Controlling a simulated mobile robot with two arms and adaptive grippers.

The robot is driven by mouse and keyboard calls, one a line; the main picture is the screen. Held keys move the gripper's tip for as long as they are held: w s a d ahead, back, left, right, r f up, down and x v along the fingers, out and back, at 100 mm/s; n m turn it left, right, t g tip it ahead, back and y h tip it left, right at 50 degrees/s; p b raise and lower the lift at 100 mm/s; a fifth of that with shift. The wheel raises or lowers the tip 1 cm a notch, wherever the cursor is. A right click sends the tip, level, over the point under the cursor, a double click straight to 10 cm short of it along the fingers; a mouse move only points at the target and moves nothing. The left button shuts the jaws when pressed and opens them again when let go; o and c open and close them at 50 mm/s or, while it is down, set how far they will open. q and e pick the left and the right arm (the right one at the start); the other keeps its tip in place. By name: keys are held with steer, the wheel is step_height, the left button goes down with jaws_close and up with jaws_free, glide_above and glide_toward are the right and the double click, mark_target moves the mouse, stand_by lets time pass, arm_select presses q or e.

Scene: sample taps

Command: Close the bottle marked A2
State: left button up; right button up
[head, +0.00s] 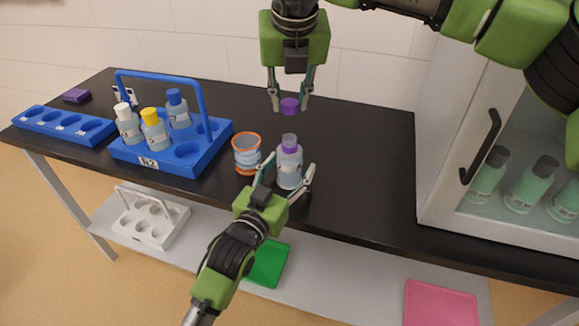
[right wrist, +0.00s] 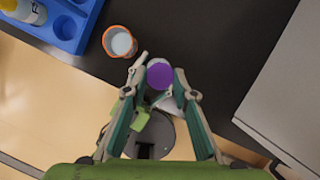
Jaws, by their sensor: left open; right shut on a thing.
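A clear bottle with a purple neck ring and an open top (head: 289,166) stands upright near the counter's front edge. I cannot read its label. My left gripper (head: 286,178) is open, with its fingers on either side of this bottle. My right gripper (head: 289,102) is shut on a purple cap (head: 290,106) and holds it above the bottle's mouth, with a gap between them. In the right wrist view the purple cap (right wrist: 160,75) sits between the fingertips and hides most of the bottle below.
An orange-rimmed cup (head: 247,154) stands just left of the bottle. A blue handled carrier (head: 213,150) holds several capped bottles. A blue rack (head: 60,124) lies farther left. A glass-fronted cabinet (head: 492,225) stands at right. The counter (head: 360,150) between bottle and cabinet is clear.

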arm_select(q)
steer(key=c, duration=1.7)
arm_select(e)
glide_above(290, 137)
steer(key=s, duration=0.1)
steer(key=shift+f, duration=2.5)
steer(key=shift+f, duration=0.85)
arm_select(q)
jaws_close()
arm_select(e)
steer(key=shift+f, duration=0.6)
